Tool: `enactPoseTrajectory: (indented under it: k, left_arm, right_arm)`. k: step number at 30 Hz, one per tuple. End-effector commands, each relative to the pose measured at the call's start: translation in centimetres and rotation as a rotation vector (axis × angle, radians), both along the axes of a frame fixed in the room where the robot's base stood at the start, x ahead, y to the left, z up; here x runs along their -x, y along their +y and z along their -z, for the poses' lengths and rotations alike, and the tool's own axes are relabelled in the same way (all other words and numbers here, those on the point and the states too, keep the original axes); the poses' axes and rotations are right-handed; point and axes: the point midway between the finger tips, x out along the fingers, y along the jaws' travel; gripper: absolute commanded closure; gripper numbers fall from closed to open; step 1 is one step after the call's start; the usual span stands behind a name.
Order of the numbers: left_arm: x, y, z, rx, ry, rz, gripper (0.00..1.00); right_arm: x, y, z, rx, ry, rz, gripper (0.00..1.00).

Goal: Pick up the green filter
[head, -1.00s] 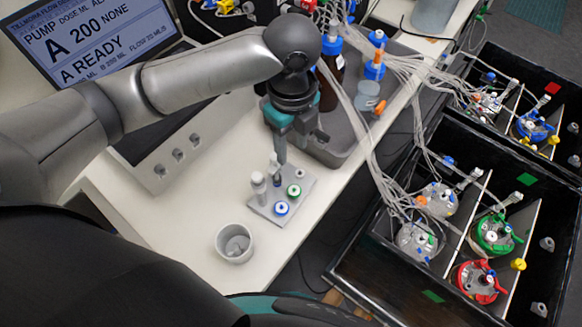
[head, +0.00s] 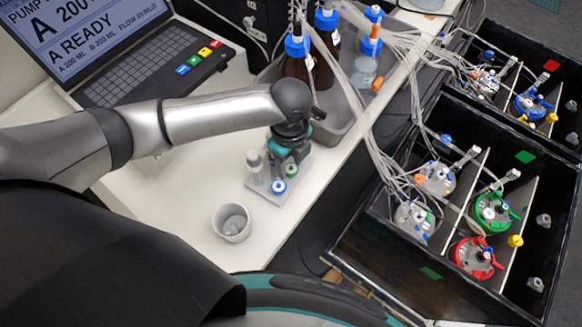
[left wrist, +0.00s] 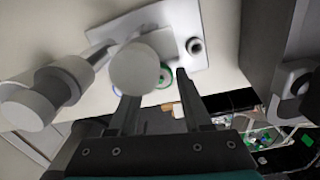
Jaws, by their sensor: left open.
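The green filter (head: 291,171), a small disc with a green ring, sits on the grey holder plate (head: 268,204) behind the blue filter (head: 279,187). My left gripper (head: 289,158) points down just above the plate, close by the green filter, and hides part of that end of it. In the left wrist view, the open jaws (left wrist: 155,85) point toward the green filter (left wrist: 167,76). A round white top (left wrist: 135,69) covers part of the filter there. Nothing shows gripped. My right gripper is not in view.
Pale upright vials (head: 254,163) stand on the plate's left side. A white cup (head: 232,222) stands in front. Brown bottles (head: 298,62) and tubing in a grey tray lie behind the arm. The table edge and black bioreactor boxes (head: 440,112) are at right.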

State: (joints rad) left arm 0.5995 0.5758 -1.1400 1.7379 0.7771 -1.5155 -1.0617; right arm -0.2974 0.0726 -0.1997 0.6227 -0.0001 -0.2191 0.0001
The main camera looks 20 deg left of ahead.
Motion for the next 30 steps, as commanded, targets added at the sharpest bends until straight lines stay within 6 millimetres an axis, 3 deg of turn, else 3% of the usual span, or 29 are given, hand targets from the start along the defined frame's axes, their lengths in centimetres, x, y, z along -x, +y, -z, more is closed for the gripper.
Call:
enactPoseTrajectory:
  k: [8, 21, 30]
  left_arm:
    - [0.02, 0.0, 0.43, 0.0, 0.0, 0.001, 0.51]
    - [0.01, 0.03, 0.38, -0.001, 0.0, 0.001, 0.99]
    - [-0.01, 0.03, 0.37, -0.001, 0.0, 0.001, 1.0]
  right_arm:
    - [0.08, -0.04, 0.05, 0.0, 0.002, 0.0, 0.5]
    - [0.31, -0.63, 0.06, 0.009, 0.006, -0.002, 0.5]
    - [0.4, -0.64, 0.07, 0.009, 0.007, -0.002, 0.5]
